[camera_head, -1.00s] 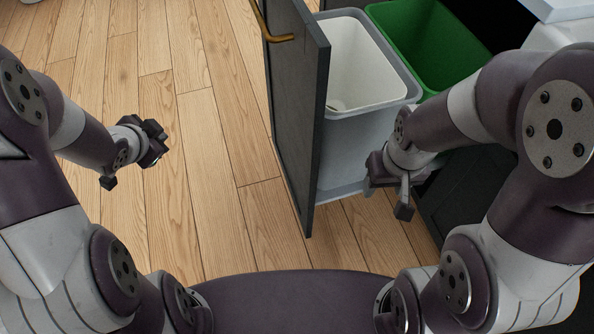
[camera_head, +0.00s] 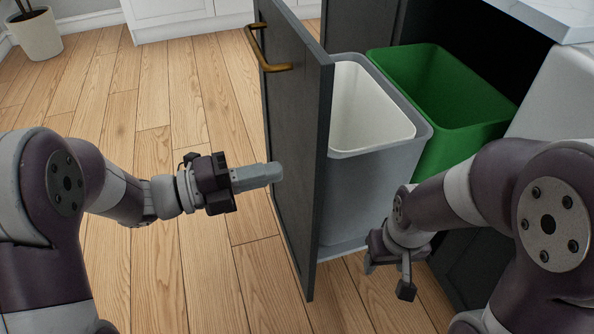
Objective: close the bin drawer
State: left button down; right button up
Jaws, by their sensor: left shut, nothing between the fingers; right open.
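The bin drawer stands pulled out. Its dark front panel (camera_head: 300,165) faces left and carries a brass handle (camera_head: 265,52) near the top far end. Behind the panel sit a grey bin (camera_head: 362,195) with a white liner and a green bin (camera_head: 440,105). My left gripper (camera_head: 278,173) is shut and empty. It points right, with its fingertips close to the outer face of the panel; I cannot tell if they touch. My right gripper (camera_head: 388,280) is open and empty, low in front of the grey bin's near side.
The dark cabinet (camera_head: 450,260) with a pale countertop (camera_head: 560,18) stands at the right. White cabinets (camera_head: 170,10) and a potted plant (camera_head: 35,32) are at the back. The wooden floor (camera_head: 150,100) left of the drawer is clear.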

aim_at(315, 163)
pick_arm(q)
jog(key=b+x, duration=0.1)
jog(key=x, duration=0.3)
jog(key=shift+d+f, duration=0.1)
jog(key=shift+d, duration=0.15)
jog(key=shift+w+d+b, duration=0.25)
jog(key=shift+d+b, duration=0.1)
jog(key=shift+d, duration=0.15)
pick_arm(e)
jog(key=shift+f, duration=1.1)
pick_arm(q)
jog(key=shift+d, duration=0.1)
